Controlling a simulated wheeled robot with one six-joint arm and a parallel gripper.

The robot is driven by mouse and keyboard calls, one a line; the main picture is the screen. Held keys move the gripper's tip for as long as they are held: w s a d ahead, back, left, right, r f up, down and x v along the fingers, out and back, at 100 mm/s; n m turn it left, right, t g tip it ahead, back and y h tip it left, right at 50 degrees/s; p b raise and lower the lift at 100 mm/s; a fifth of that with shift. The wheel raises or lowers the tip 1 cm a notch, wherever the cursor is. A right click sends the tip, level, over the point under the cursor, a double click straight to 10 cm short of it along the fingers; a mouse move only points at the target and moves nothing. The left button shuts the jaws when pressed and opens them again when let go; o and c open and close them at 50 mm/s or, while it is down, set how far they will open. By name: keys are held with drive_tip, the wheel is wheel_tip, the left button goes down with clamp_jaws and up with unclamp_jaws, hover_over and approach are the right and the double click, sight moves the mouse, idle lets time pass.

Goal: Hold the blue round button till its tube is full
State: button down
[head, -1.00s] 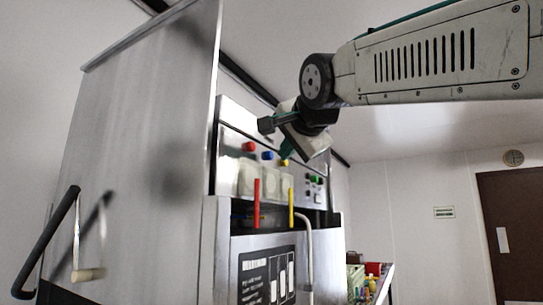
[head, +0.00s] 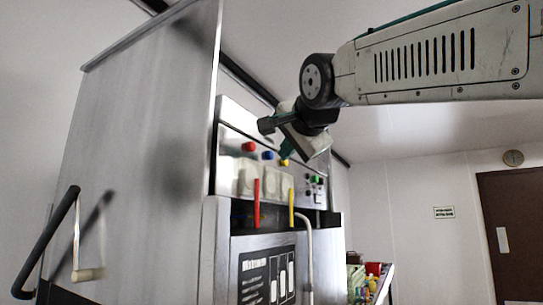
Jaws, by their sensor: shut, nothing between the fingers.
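The blue round button (head: 268,155) is on the steel machine's sloped panel, between a red button (head: 249,146) and a yellow button (head: 284,162). Pale square parts sit below the buttons. A red tube (head: 256,203) and a yellow tube (head: 291,207) stand upright below the panel; I see no blue tube. My gripper (head: 286,157) is up at the panel, in front of its right part and near the yellow button. Its fingertips are small and partly hidden by the wrist, and I cannot tell whether they touch anything.
A large steel hood panel (head: 140,150) with a black handle (head: 50,240) rises at the left. Green and dark controls (head: 315,180) are on the panel's right. A curved grey pipe (head: 307,245) stands in front. Coloured items (head: 370,275) sit on a counter behind.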

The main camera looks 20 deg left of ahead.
drive_tip(key=shift+a, duration=0.15)
drive_tip(key=shift+a, duration=0.3)
drive_tip(key=shift+a, duration=0.45)
idle(0.9)
drive_tip(key=shift+d, duration=0.1)
idle(2.1)
drive_tip(key=shift+d, duration=0.8)
drive_tip(key=d, duration=0.5)
drive_tip(key=shift+s, duration=0.2)
idle(0.3)
